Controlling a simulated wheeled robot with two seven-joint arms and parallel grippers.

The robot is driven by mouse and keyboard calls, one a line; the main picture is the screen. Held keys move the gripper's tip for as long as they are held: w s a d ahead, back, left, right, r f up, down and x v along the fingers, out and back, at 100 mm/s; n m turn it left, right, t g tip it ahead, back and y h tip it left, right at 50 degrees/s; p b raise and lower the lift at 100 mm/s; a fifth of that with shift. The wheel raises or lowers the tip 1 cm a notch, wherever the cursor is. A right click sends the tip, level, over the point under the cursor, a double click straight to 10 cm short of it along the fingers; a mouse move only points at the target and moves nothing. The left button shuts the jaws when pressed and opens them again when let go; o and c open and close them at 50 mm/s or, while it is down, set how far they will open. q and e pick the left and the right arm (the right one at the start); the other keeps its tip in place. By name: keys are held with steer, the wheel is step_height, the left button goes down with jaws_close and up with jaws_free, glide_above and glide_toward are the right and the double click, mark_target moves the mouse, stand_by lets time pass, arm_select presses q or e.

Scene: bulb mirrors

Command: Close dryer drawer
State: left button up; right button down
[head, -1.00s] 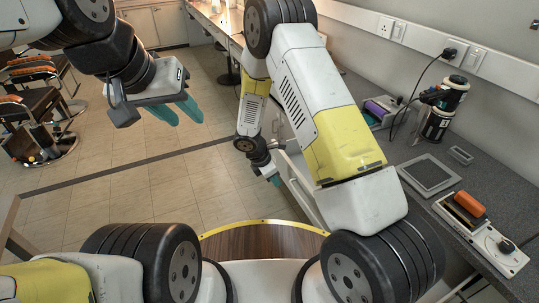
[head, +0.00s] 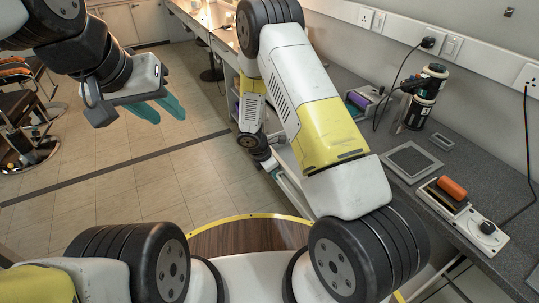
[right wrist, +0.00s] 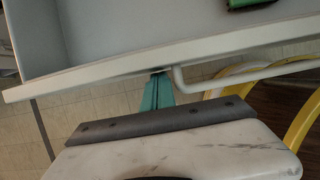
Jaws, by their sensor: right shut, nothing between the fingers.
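The dryer drawer (right wrist: 110,62) is pulled open in the right wrist view. Its pale grey interior is at the top, and a bar handle (right wrist: 240,72) runs along its front to the right. In the head view only part of the drawer (head: 294,196) shows beside the counter, mostly behind my right arm. My right gripper (right wrist: 158,90) is shut and empty, its teal fingertips at the drawer front by the handle's left end. Contact looks likely but is not certain. My left gripper (head: 160,108) is open and empty over the floor, well away from the drawer.
A green and black item (right wrist: 250,3) lies inside the drawer. The grey counter (head: 400,150) along the right wall holds a hair dryer in a holder (head: 421,98), a flat tray (head: 412,162) and a white strip with an orange item (head: 452,189).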

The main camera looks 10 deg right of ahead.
steer(key=w+d, duration=0.3)
steer(key=d, duration=0.4)
steer(key=w+d, duration=0.3)
steer(key=d, duration=0.4)
steer(key=w+d, duration=0.3)
steer(key=d, duration=0.4)
steer(key=shift+d, duration=0.25)
